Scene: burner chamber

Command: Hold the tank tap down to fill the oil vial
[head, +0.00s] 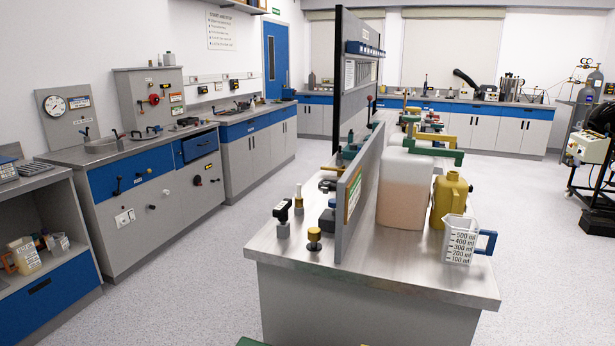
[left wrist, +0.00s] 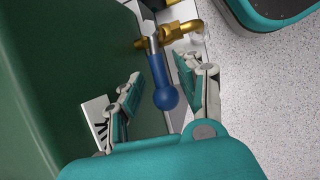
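A dark green tank wall (left wrist: 50,80) fills the left of the left wrist view. A brass tap (left wrist: 182,30) shows at the top, with a blue ball-ended lever (left wrist: 163,85) hanging towards my gripper. My left gripper (left wrist: 160,82) is open, with one finger on each side of the blue lever. There is a visible gap to the left finger; whether the right finger touches is unclear. I cannot make out an oil vial in either view.
A steel-topped bench (head: 375,270) stands ahead, holding a clear measuring jug (head: 457,240), a yellow can (head: 449,200) and a large plastic container (head: 404,185). Blue and grey cabinets (head: 150,205) line the left wall. The speckled floor (head: 205,270) between them is clear.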

